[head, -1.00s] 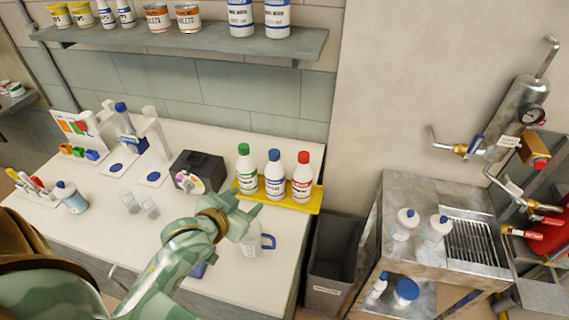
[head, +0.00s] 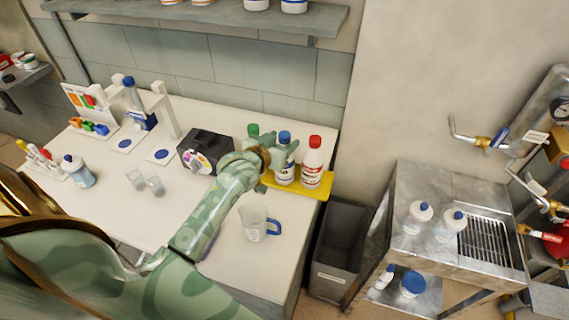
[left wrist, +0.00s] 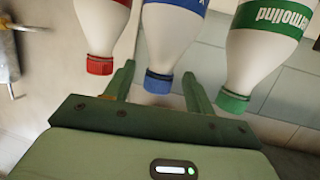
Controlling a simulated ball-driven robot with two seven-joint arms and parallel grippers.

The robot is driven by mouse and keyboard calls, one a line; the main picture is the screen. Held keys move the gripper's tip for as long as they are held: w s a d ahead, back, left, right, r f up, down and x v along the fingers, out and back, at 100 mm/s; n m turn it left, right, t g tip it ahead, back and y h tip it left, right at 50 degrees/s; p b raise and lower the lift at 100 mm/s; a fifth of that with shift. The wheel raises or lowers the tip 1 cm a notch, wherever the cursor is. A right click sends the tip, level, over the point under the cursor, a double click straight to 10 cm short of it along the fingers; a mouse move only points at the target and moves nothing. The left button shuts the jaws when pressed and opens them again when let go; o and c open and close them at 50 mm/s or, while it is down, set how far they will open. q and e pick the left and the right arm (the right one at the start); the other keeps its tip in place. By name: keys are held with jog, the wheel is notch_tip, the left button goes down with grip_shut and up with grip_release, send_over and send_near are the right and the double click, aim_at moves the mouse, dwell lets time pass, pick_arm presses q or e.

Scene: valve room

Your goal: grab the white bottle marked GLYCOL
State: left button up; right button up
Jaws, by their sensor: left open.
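Three white bottles stand in a row on a yellow tray (head: 318,192) at the bench's right end. They are a green-capped bottle (head: 253,130), a blue-capped bottle (head: 286,173) and a red-capped bottle (head: 313,165). I cannot read GLYCOL on any label. My left gripper (head: 277,168) is open at the blue-capped bottle and hides most of the green-capped one. In the left wrist view the bottles appear upside down. There the blue cap (left wrist: 158,83) lies between my fingertips, with the red (left wrist: 99,66) and green (left wrist: 232,101) caps outside them. My right gripper is not in view.
A clear jug with a blue handle (head: 256,224) stands below my left forearm. A black box (head: 205,150) and two clear beakers (head: 145,182) stand to the left. A grey bin (head: 338,245) and a metal cart (head: 420,180) are on the right.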

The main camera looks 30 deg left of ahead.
pick_arm(q)
jog(key=x, duration=0.3)
jog(key=shift+w+f+b, duration=0.3)
jog(key=shift+f, duration=0.1)
jog(key=shift+s+r, duration=0.1)
jog(key=shift+s, duration=0.05)
jog(key=shift+c, duration=1.2)
grip_shut()
